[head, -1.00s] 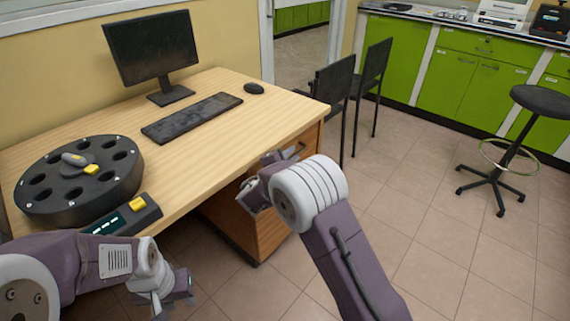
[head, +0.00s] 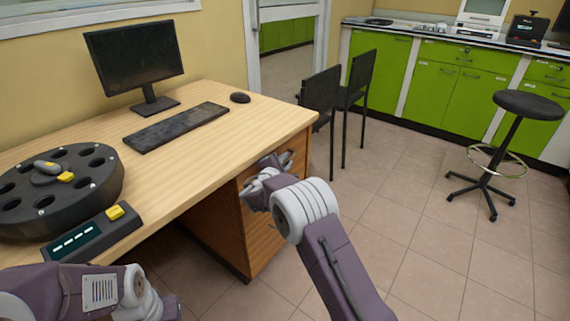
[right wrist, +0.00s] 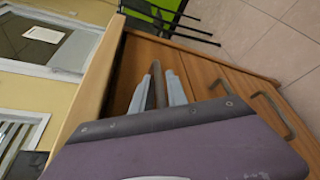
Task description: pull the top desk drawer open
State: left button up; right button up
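The wooden desk (head: 215,140) has a drawer unit (head: 235,240) under its right end. In the right wrist view the top drawer front (right wrist: 200,72) lies just under the desk top, and its dark bar handle (right wrist: 154,92) stands between the fingers of my right gripper (right wrist: 160,90). Both fingers look closed against the bar. In the head view my right gripper (head: 268,172) is at the drawer front, partly hidden by its own wrist. No clear gap shows around the drawer front. My left arm is at the lower left; its fingertips are out of the picture.
A lower drawer handle (right wrist: 275,115) shows in the wrist view. On the desk are a round black sample carousel (head: 60,190), a monitor (head: 135,55), a keyboard (head: 175,127) and a mouse (head: 240,97).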

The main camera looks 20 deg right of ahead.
grip_shut()
dwell(1.4)
